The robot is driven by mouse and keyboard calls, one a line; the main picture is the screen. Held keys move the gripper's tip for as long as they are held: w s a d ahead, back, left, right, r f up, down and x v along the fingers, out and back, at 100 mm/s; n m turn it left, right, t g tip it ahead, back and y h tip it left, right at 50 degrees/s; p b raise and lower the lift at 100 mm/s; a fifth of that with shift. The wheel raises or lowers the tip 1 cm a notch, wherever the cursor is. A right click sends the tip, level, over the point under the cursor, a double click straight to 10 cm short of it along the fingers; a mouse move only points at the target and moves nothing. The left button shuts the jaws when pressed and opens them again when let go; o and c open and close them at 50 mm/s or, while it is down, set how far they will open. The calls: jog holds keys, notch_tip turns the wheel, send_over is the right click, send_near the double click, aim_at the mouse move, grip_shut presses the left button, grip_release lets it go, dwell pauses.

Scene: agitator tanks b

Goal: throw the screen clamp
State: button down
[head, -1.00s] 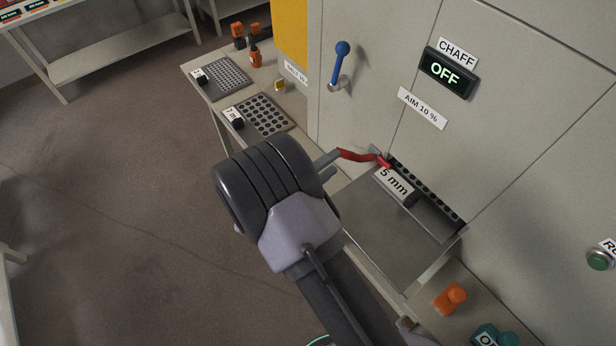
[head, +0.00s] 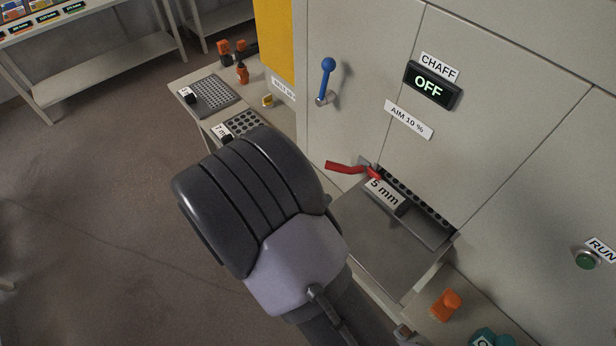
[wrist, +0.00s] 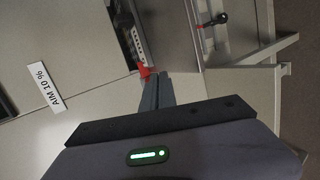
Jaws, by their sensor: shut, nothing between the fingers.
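The screen clamp is a red lever (head: 345,167) on a grey pivot, at the left end of the dark screen slot above the 5 mm label (head: 384,192). Its handle points left, away from the slot. In the wrist view a red part of the clamp (wrist: 144,71) shows just beyond the fingertips. My gripper (wrist: 156,76) is shut and empty there, close to the red part; whether they touch I cannot tell. In the head view my bulky wrist hides the fingers.
A blue-knobbed lever (head: 327,80) stands on the cabinet panel. The chaff display (head: 432,86) reads OFF. A grey metal tray (head: 385,245) juts out below the slot. Perforated screens (head: 209,96) lie on the bench at left.

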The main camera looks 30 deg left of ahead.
jog(key=w+d+m+g, duration=0.1)
jog(key=g, duration=0.1)
jog(key=w+d+r+m+g, duration=0.1)
jog(key=m, duration=0.1)
jog(key=shift+w+g+y+p, duration=0.3)
jog(key=shift+w+g+p, duration=0.1)
jog(key=w+r+m+g+y+p, duration=0.1)
jog(key=w+m+g+y, duration=0.1)
jog(key=m, duration=0.1)
notch_tip(320, 180, up, 6)
jog(key=r+m+y, duration=0.1)
jog(key=m+y, duration=0.3)
jog(key=y, duration=0.1)
send_over(343, 167)
jog(key=s+a, duration=0.2)
jog(key=x, duration=1)
jog(key=shift+s+f, duration=0.15)
jog(key=shift+f, duration=0.2)
